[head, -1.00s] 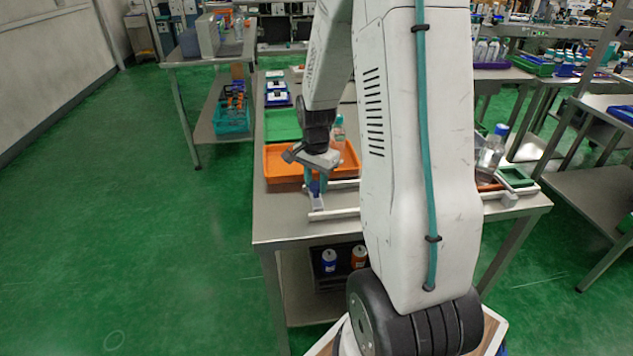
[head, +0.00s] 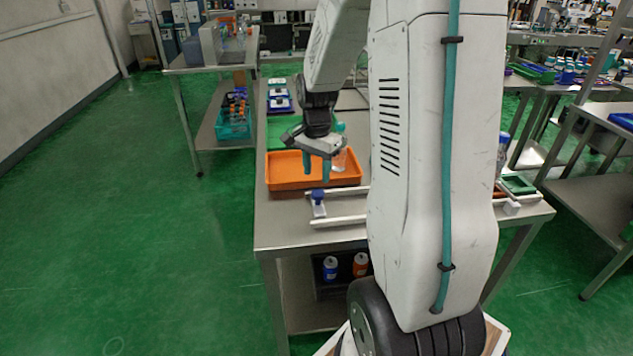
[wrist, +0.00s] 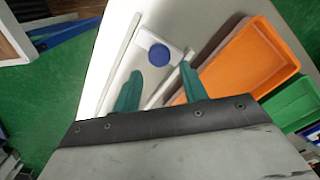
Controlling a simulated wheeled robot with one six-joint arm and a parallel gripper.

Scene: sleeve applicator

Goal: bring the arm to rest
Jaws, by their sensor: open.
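My gripper (head: 317,171) hangs over the front part of the orange tray in the head view, with its teal fingers apart and nothing between them. The open fingers also show in the wrist view (wrist: 158,85). The sleeve applicator's white slider with a blue knob (head: 317,196) sits at the left end of two pale rails (head: 340,221). In the wrist view the blue knob (wrist: 159,55) shows beyond the fingertips, apart from them. My arm hides the middle of the rails.
The orange tray (head: 285,184) lies on the steel table (head: 280,238), behind the rails. A clear bottle with a teal cap (head: 340,157) stands at the tray, partly behind my gripper. A green mat and blue-and-white boxes (head: 279,103) lie farther back. Cans (head: 330,268) stand on the lower shelf.

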